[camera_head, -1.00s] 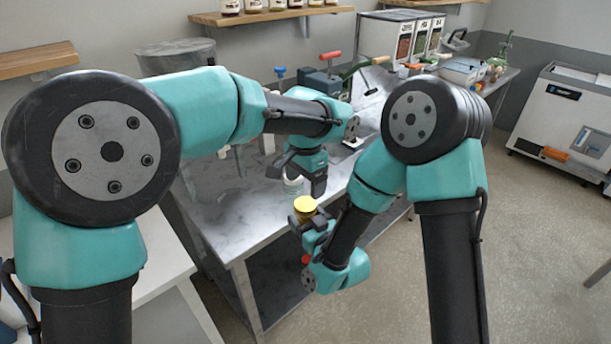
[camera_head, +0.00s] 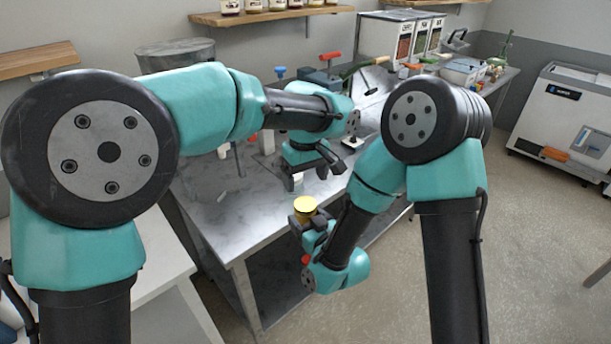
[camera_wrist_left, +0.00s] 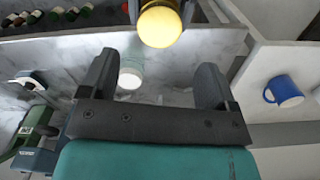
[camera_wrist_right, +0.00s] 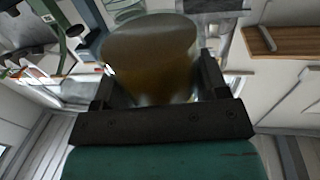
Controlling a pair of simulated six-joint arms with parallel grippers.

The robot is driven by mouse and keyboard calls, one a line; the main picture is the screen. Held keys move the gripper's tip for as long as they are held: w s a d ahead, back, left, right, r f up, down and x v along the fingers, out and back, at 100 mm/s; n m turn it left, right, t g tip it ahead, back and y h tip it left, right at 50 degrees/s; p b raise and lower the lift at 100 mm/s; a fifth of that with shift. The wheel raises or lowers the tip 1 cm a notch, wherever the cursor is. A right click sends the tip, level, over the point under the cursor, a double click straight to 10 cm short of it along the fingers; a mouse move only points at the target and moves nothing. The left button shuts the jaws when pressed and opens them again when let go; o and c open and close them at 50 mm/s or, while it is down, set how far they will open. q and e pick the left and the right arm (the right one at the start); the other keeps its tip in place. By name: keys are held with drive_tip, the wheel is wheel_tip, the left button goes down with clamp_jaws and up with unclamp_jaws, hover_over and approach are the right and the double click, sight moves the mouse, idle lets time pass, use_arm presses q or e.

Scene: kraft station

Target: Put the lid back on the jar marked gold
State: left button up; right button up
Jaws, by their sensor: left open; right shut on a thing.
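A jar with a yellow round end (camera_head: 305,204) is held by my right gripper (camera_head: 306,222) beyond the table's front edge. The jar's gold-brown, glassy body fills the middle of the right wrist view (camera_wrist_right: 152,60), between the fingers. It also shows at the top of the left wrist view (camera_wrist_left: 160,25). I cannot tell whether the yellow is contents or cover, and no marking is readable. A small whitish round thing (camera_wrist_left: 131,77) with a pale green side, perhaps a lid or second jar, is on the table. My left gripper (camera_head: 314,170) is open above it, one finger nearer.
The metal table (camera_head: 235,220) has clear room at its front left. Tools, a green-handled device and bins (camera_head: 400,35) stand along the back right. Jars sit on a wall shelf (camera_head: 270,17). A blue mug (camera_wrist_left: 283,90) is on a white surface in the left wrist view.

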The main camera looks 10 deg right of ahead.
sight(305, 203)
use_arm(q)
drive_tip(key=shift+n, duration=1.3)
drive_tip(key=shift+f, duration=3.95)
